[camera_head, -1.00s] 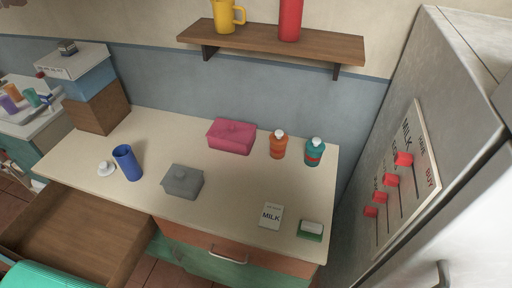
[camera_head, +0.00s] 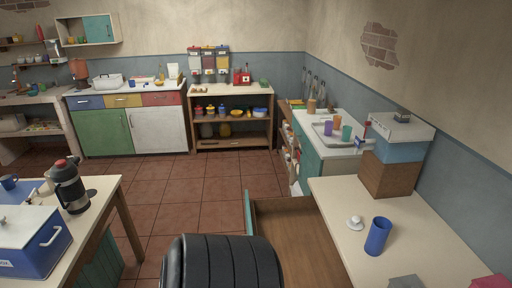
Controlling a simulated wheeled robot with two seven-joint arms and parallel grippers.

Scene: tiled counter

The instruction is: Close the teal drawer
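The teal drawer stands pulled out from the counter, in the lower middle of the head view. Its thin teal front panel (camera_head: 248,212) faces left, and its brown wooden inside (camera_head: 300,235) looks empty where it shows. A dark ribbed rounded shape (camera_head: 222,265) covers the nearest part of the drawer front; I cannot tell whether it is part of me. Neither of my grippers can be made out in this view.
The counter (camera_head: 345,195) on the right holds a blue cup (camera_head: 377,236), a white lid (camera_head: 355,222) and stacked boxes (camera_head: 390,175). A table with a blue cooler (camera_head: 35,245) and a dark flask (camera_head: 68,188) stands at left. Tiled floor (camera_head: 190,200) lies open between.

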